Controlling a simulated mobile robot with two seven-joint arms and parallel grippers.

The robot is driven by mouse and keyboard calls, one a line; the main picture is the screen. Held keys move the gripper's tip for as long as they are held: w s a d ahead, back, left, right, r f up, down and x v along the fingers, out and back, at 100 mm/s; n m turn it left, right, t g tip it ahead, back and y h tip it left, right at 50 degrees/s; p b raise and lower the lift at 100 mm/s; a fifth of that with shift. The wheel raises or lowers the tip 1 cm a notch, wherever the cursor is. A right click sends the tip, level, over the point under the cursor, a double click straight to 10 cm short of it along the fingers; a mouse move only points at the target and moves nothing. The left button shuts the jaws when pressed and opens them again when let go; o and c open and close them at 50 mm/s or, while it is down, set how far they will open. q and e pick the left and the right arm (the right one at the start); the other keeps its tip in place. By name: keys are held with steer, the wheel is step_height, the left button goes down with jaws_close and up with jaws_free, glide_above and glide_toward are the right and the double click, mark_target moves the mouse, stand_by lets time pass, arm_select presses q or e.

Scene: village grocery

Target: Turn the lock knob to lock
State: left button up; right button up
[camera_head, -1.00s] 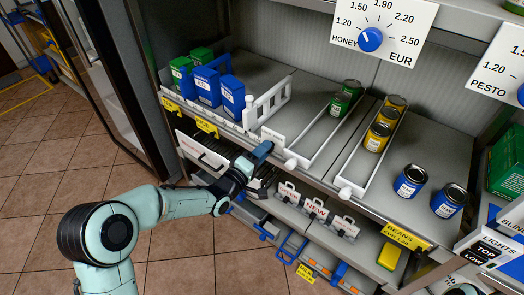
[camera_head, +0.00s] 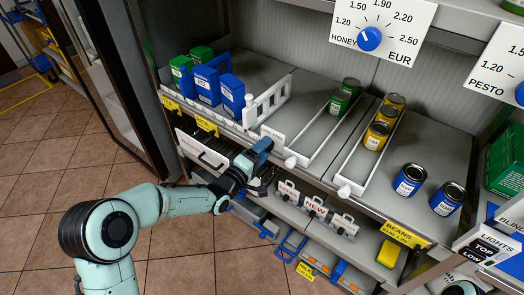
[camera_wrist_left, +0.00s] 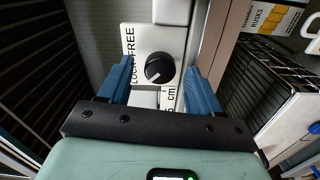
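The lock knob (camera_wrist_left: 160,68) is a round black knob on a white plate (camera_wrist_left: 150,43) in the left wrist view. The plate is printed LOCK and FREE along its left side. A pale mark on the knob seems to point to the lower left, towards LOCK. My left gripper (camera_wrist_left: 158,65) is open, with one blue finger on each side of the knob and gaps visible between. In the head view my left gripper (camera_head: 262,146) is at the shelf's front edge, below the white fence (camera_head: 268,103), and hides the knob. My right gripper is not in view.
Blue and green boxes (camera_head: 207,85) stand left of the fence. White lane dividers (camera_head: 318,133) and several cans (camera_head: 380,130) are to its right. A wire rack (camera_wrist_left: 270,75) is close on the right in the wrist view.

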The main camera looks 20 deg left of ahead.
arm_select(q)
steer(key=p+v, duration=0.2)
steer(key=v, duration=1.1)
steer(key=shift+s, duration=0.25)
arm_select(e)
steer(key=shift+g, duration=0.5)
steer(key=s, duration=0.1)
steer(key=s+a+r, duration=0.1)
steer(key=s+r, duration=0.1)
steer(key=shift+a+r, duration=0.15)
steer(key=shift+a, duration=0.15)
